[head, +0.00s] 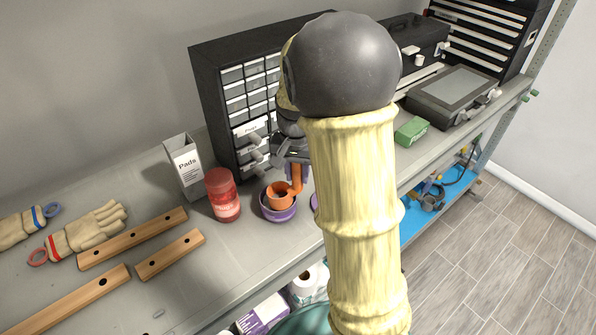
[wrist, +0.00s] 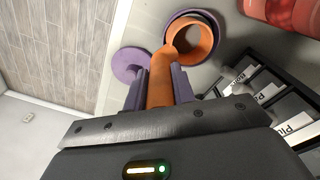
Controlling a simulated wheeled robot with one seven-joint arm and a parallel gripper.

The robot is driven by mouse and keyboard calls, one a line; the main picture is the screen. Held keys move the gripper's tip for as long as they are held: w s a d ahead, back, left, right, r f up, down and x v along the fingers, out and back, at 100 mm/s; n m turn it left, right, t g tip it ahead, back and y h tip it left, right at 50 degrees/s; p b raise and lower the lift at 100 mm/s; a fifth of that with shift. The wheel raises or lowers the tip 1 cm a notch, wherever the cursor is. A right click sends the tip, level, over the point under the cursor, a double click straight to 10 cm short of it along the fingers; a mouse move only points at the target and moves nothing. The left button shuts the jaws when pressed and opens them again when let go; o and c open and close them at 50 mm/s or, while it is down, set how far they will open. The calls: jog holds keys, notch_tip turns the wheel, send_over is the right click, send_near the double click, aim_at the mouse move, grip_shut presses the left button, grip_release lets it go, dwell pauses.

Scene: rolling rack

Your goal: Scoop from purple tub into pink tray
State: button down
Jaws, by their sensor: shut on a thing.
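The purple tub (head: 281,217) stands on the grey shelf and also shows at the top of the wrist view (wrist: 190,12). An orange scoop (head: 279,195) has its round cup in the tub's mouth; the wrist view shows the cup (wrist: 206,43) as an open ring within the tub rim. My gripper (head: 296,167) is shut on the scoop's handle; its purple fingers (wrist: 160,88) flank the handle in the wrist view. The tub's contents cannot be made out. I see no pink tray; my arm hides part of the shelf.
A flat purple disc (wrist: 129,63) lies beside the tub. A red jar (head: 222,196) and a white "Pads" box (head: 184,165) stand close on the left. A black drawer cabinet (head: 212,73) is behind. Wooden bars (head: 171,254) and gloves (head: 88,229) lie further left.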

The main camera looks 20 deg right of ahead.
jog(key=shift+s+f, duration=0.4)
jog(key=shift+f, duration=0.4)
jog(key=shift+a, duration=0.1)
jog(key=shift+w+a+r+p, duration=0.1)
jog(key=shift+w+r+p, duration=0.15)
jog(key=shift+r+p, duration=0.55)
jog(key=shift+t+y, duration=0.3)
jog(key=shift+r+p, duration=4)
jog(key=shift+r, duration=1.95)
jog(key=shift+w, duration=0.1)
